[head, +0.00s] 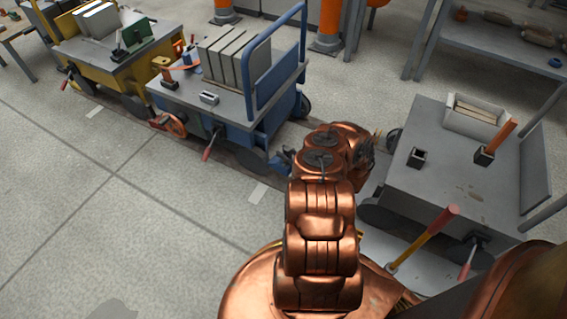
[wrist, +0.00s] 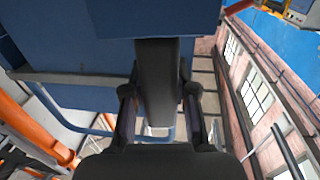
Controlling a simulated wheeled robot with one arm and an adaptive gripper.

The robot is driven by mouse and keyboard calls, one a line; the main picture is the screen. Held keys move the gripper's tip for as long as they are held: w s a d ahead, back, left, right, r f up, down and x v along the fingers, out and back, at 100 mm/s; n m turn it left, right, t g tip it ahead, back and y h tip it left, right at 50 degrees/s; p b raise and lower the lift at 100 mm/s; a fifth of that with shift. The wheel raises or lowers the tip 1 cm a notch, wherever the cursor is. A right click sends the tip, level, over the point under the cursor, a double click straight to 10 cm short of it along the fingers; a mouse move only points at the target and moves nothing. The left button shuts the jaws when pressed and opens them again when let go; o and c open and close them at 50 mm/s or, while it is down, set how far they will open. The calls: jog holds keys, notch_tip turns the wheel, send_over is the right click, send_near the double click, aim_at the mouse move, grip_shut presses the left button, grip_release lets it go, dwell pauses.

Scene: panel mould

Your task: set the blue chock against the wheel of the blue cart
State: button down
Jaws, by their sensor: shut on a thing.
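The blue cart (head: 225,88) stands upper centre in the head view, with a blue tube handle and grey slabs on its deck. A dark wheel (head: 252,160) shows low at its near right corner. In the wrist view my gripper (wrist: 157,62) is shut on a blue block, which looks like the blue chock (wrist: 145,18), at the top edge. Blue cart bodywork (wrist: 70,50) shows behind it. In the head view my arm reaches to just right of that wheel and mostly hides the gripper and chock. I cannot tell whether the chock touches the wheel.
A yellow cart (head: 118,52) stands at the left and a grey cart (head: 425,185) close on the right of my arm. A red-handled lever (head: 209,148) sticks out below the blue cart. Orange posts (head: 328,25) stand behind. The floor (head: 90,200) at lower left is clear.

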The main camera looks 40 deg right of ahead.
aim_at(285, 170)
jog(key=shift+f+b, duration=0.6)
jog(key=shift+f, duration=0.4)
jog(key=shift+w+f, duration=0.1)
notch_tip(285, 170, down, 8)
jog(key=b, duration=0.9)
jog(key=shift+f+b, duration=0.25)
jog(key=shift+b, duration=0.05)
jog(key=shift+f, duration=0.5)
jog(key=c, duration=0.8)
grip_release()
jog(key=shift+c, duration=0.2)
jog(key=shift+r, duration=4.95)
